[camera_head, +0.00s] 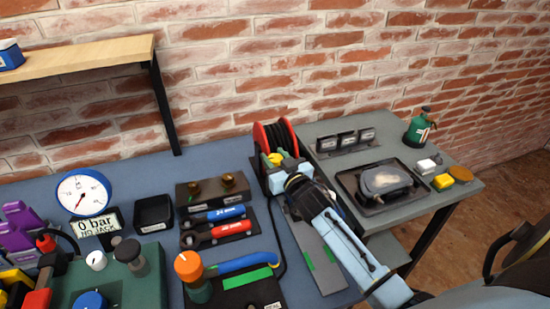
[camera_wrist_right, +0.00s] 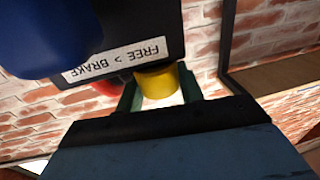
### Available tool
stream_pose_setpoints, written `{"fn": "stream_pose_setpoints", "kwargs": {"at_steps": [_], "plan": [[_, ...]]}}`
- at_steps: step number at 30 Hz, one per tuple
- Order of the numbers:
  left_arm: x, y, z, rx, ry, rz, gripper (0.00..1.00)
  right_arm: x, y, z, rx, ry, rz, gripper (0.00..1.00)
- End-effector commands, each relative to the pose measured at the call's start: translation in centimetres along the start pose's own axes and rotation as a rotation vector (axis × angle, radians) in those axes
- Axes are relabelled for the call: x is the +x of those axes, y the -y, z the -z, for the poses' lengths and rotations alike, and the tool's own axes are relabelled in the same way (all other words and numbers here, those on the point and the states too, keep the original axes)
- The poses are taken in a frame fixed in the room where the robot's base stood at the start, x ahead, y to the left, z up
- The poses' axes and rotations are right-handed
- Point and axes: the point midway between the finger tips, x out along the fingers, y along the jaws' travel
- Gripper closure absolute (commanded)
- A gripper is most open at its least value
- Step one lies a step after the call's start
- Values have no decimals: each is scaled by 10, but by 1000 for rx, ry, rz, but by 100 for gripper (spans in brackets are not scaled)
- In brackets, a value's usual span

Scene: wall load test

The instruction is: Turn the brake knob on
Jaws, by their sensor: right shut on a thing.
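The brake knob is a yellow round knob (camera_head: 274,159) on the front of a reel with red side plates (camera_head: 262,138) and dark hose or cable. In the right wrist view the yellow knob (camera_wrist_right: 157,82) sits between the fingers of my right gripper (camera_wrist_right: 158,92), below a dark plate with a white label (camera_wrist_right: 115,60) reading "FREE > BRAKE". My right gripper (camera_head: 284,172) is shut on the knob in front of the reel, its light-blue arm coming from the lower right. The fingertips are partly hidden in the head view. My left gripper is out of view.
Left of the reel are a black fitting block (camera_head: 212,190), blue and red wrenches (camera_head: 232,228), an orange knob (camera_head: 188,264) and a gauge (camera_head: 83,192). On the right table are a black tray (camera_head: 350,184) and a green bottle (camera_head: 419,128). A brick wall stands behind.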

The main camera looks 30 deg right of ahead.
Motion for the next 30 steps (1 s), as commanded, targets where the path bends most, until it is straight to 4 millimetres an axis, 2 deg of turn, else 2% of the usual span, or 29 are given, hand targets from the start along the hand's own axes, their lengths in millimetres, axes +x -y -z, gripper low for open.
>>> {"fn": "stream_pose_setpoints", "kwargs": {"at_steps": [1,2,6,15,19,23,30], "plan": [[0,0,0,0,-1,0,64,0,0,1,-2,-2,0,86],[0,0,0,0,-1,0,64,0,0,1,-2,-2,0,60],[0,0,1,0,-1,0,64,0,0,1,-1,-2,0,42],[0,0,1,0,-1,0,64,-1,0,0,-1,0,1,41],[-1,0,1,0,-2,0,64,-9,0,0,0,1,1,41],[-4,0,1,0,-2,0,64,-30,0,0,2,2,0,41],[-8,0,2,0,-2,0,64,-81,0,0,1,1,0,41]]}}
